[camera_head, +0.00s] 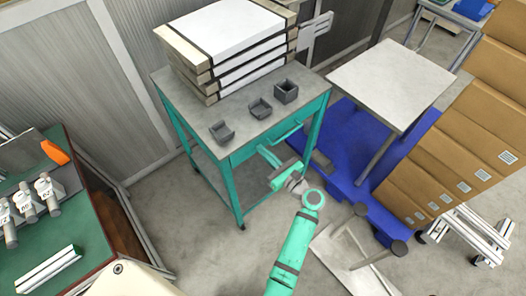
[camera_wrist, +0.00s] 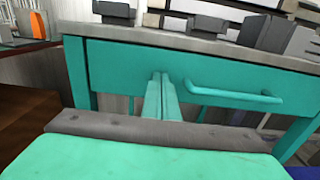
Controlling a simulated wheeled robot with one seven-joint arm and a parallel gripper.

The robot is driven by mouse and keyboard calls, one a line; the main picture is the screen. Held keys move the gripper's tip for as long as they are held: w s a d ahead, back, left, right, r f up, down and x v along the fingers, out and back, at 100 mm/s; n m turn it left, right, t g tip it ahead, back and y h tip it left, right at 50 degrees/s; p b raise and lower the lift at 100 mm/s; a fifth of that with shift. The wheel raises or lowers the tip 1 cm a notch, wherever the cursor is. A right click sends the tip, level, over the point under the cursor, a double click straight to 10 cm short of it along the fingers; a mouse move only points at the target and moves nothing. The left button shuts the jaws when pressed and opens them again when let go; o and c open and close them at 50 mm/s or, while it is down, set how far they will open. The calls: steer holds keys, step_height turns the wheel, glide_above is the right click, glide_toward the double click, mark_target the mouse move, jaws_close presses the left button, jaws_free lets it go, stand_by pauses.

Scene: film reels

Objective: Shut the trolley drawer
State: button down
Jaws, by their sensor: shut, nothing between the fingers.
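The teal trolley (camera_head: 180,117) has a grey top and a teal drawer (camera_head: 244,152) under its near right edge. The drawer front (camera_wrist: 125,68) fills the middle of the wrist view, close under the grey top, with no clear gap. It looks shut or nearly so. Its bar handle (camera_wrist: 230,92) is to the right of my fingers and also shows in the head view (camera_head: 286,133). My gripper (camera_wrist: 160,78) is shut and empty, its fingertips at the drawer front, left of the handle. I cannot tell whether they touch it.
Stacked flat boxes (camera_head: 228,45) and small dark grey bins (camera_head: 260,108) stand on the trolley top. A blue platform (camera_head: 345,150), a pale-topped table (camera_head: 390,82) and brown cartons (camera_head: 455,150) are at right. A green workbench (camera_head: 85,240) is at left. Floor shows between the workbench and trolley.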

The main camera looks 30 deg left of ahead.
steer(key=v, duration=1.4)
steer(key=s+d+f+n+t+h, duration=0.45)
steer(key=s+f+h, duration=0.65)
steer(key=f, duration=0.4)
steer(key=s+d+r+n+h, duration=0.2)
steer(key=s+d+n+h, duration=0.25)
steer(key=s+d, duration=0.4)
steer(key=s+r+n+t+h, duration=0.1)
steer(key=s+r+n+t, duration=0.1)
steer(key=s+r+n, duration=0.3)
steer(key=s+d+r+n+t, duration=0.1)
steer(key=s+r+n, duration=0.5)
steer(key=r, duration=0.8)
steer(key=shift+r+n+t+h, duration=0.2)
steer(key=shift+n+t+h, duration=0.15)
steer(key=shift+n+t, duration=0.65)
steer(key=shift+w+d, duration=0.1)
